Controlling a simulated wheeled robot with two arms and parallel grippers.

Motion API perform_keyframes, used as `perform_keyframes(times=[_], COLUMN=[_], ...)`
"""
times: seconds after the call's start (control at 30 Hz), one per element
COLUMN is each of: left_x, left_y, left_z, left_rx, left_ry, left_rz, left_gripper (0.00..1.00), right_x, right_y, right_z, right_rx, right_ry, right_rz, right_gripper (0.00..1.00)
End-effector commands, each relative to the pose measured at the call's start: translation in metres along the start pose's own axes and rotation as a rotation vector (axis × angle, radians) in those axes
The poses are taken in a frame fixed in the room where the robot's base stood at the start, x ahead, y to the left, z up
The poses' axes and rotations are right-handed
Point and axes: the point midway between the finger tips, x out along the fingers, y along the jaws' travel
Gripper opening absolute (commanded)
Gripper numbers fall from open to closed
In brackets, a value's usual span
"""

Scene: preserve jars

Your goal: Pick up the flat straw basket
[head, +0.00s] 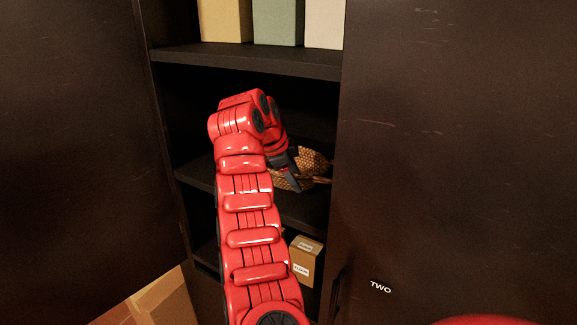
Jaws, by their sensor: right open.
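The flat straw basket (312,163) is tan and woven. It is at the middle shelf of the dark cabinet, toward the right side of the opening. My right gripper (297,178), on the red arm, is open at the basket's near left side. Its dark fingers overlap the basket in the picture and hide part of it. I cannot tell whether they touch it or have its rim between them. My left gripper is not in view.
The middle shelf (302,209) is dark, with another shelf (250,60) above it bearing yellow, green and pale boxes. A small labelled cardboard box (306,262) sits below. A dark door marked TWO (430,150) bounds the opening on the right, and a dark panel (70,150) stands left.

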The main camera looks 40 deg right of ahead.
Motion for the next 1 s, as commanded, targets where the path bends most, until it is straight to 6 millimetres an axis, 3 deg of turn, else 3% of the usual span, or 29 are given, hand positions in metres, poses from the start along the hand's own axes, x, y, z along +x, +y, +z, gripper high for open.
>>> perform_keyframes(times=[0.3,0.63,1.0], left_x=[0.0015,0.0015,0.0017], left_y=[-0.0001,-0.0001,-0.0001], left_z=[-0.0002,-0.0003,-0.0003], left_rx=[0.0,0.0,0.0], left_ry=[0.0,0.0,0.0], left_rz=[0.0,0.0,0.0], left_gripper=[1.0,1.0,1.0], right_x=[0.0045,0.0044,0.0042], right_y=[-0.0002,-0.0001,-0.0002], right_z=[0.0002,0.0002,0.0001], right_rx=[0.0,0.0,0.0], right_ry=[0.0,0.0,0.0], right_rz=[-0.003,-0.002,-0.003], right_gripper=[0.57,0.0,0.0])
